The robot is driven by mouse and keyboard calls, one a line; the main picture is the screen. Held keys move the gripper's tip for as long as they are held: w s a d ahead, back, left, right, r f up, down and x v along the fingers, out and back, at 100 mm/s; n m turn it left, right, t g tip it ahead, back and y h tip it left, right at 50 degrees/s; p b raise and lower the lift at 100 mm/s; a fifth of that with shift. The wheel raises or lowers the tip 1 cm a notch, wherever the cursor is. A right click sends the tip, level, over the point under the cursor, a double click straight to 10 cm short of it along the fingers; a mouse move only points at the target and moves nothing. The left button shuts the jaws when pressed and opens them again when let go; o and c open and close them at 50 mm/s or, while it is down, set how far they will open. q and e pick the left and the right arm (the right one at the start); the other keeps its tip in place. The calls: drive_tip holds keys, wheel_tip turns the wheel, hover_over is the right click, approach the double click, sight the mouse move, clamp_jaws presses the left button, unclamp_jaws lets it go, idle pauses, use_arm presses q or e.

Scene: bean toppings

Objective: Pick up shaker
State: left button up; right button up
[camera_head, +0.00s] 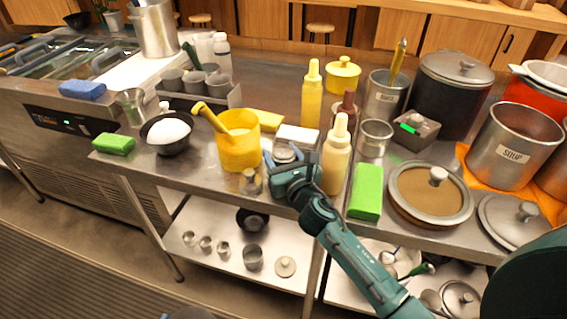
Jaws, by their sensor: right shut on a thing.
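My right gripper (283,156) reaches in from the lower right over the front of the steel counter. Its fingers are shut around a small metal-topped shaker (284,153); the gripper body hides most of it. I cannot tell whether it is clear of the counter. My left gripper is not in view.
A yellow pitcher (239,150) stands close on the left of the gripper. A cream squeeze bottle (336,158) stands close on its right, with a green block (366,191) beyond. A black bowl (176,146) is farther left.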

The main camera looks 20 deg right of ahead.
drive_tip(key=shift+r, duration=0.15)
